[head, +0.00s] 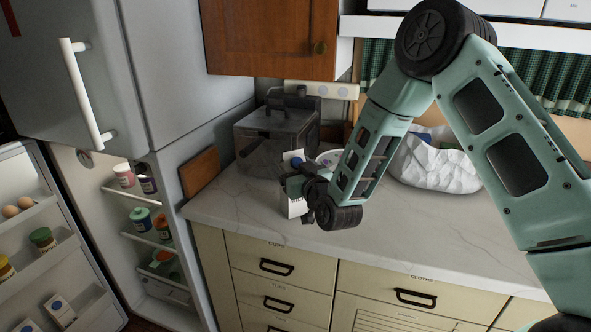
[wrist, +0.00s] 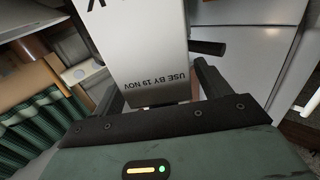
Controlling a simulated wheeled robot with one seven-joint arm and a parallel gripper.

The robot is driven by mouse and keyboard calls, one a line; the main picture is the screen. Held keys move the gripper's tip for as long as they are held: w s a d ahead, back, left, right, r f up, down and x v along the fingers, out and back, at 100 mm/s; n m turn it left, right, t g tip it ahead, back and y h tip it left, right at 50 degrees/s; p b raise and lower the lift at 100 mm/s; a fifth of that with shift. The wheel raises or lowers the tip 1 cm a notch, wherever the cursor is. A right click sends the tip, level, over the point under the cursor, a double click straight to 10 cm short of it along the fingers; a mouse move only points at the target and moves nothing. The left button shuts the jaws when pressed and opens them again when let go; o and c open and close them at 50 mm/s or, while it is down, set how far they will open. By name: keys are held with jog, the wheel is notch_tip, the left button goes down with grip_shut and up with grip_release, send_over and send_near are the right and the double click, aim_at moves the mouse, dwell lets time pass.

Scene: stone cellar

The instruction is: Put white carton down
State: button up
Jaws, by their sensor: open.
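The white carton (head: 296,208) stands on the pale marble countertop (head: 400,222), near its front edge at the left. A blue patch shows at its top in the head view, and my gripper (head: 295,186) hides its middle. In the wrist view the carton (wrist: 145,50) fills the space between the fingers of my gripper (wrist: 152,88), with "USE BY 19 NOV" printed on it. The fingers are open around the carton. Whether either finger touches it is hard to tell.
A clear lidded box (head: 275,137) stands behind the carton, with a brown board (head: 200,172) to its left. A crumpled white bag (head: 437,165) lies to the right. The fridge (head: 160,215) stands open at left, with stocked shelves. A wooden cabinet (head: 270,38) hangs above.

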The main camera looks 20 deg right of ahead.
jog(key=shift+r, duration=0.1)
jog(key=s+d+b, duration=0.2)
jog(key=s+b, duration=0.1)
jog(key=s, duration=0.9)
jog(key=s+a+f+n+g+y, duration=0.2)
jog(key=s+a+f+n+g, duration=0.15)
jog(key=s+a+g, duration=0.65)
jog(key=s+d+r+n+g+h, duration=0.1)
jog(key=s+g, duration=0.3)
jog(key=s, duration=0.6)
jog(key=s+r+n+g+h, duration=0.1)
jog(key=s+r+g+h, duration=0.1)
jog(key=s, duration=0.8)
jog(key=shift+s+d+r+g+h, duration=0.35)
jog(key=shift+g+h, duration=0.25)
jog(key=shift+g, duration=0.3)
jog(key=shift+w, duration=0.1)
